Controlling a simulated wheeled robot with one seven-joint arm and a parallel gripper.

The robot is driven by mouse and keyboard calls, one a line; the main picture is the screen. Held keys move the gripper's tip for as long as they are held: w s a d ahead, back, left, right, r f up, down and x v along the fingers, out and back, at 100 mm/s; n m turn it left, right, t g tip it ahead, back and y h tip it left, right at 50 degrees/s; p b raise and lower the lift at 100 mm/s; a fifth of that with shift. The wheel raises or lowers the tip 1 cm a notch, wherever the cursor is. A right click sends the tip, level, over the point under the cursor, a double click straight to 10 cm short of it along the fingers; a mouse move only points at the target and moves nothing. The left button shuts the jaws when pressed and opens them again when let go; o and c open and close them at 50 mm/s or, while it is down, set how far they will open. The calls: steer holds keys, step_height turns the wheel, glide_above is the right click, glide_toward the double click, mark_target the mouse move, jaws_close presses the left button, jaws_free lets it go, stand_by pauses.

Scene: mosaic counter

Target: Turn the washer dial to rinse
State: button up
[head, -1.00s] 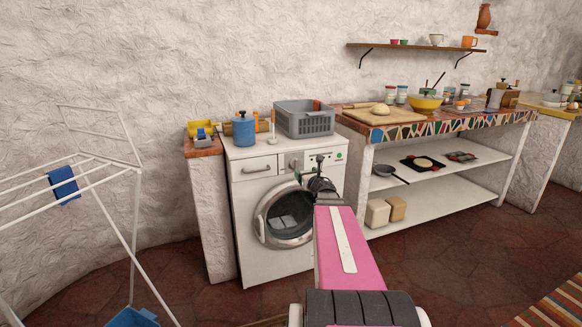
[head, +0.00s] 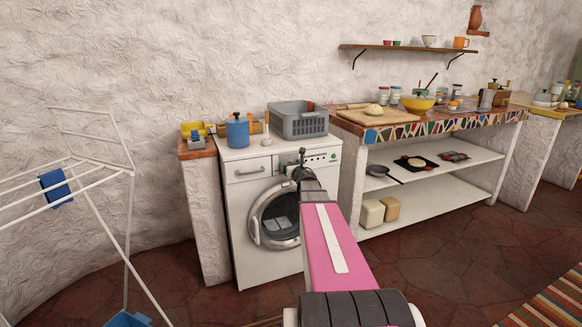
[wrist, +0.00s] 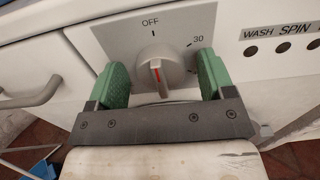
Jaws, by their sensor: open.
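The washer (head: 236,212) is a white front-loader with a round glass door and a top control strip. My gripper (wrist: 161,68) is open, with one green finger on each side of the dial and gaps between. I cannot tell how deep the fingers reach. In the head view my gripper (head: 302,160) is at the control strip and mostly hides the dial.
A grey basket (head: 298,124) and a blue canister (head: 237,133) stand on the washer top. A drawer handle (wrist: 32,92) is left of the dial. A row of holes labelled WASH and SPIN lies right. A drying rack (head: 90,185) stands at the left.

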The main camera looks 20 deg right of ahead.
steer(key=c, duration=0.9)
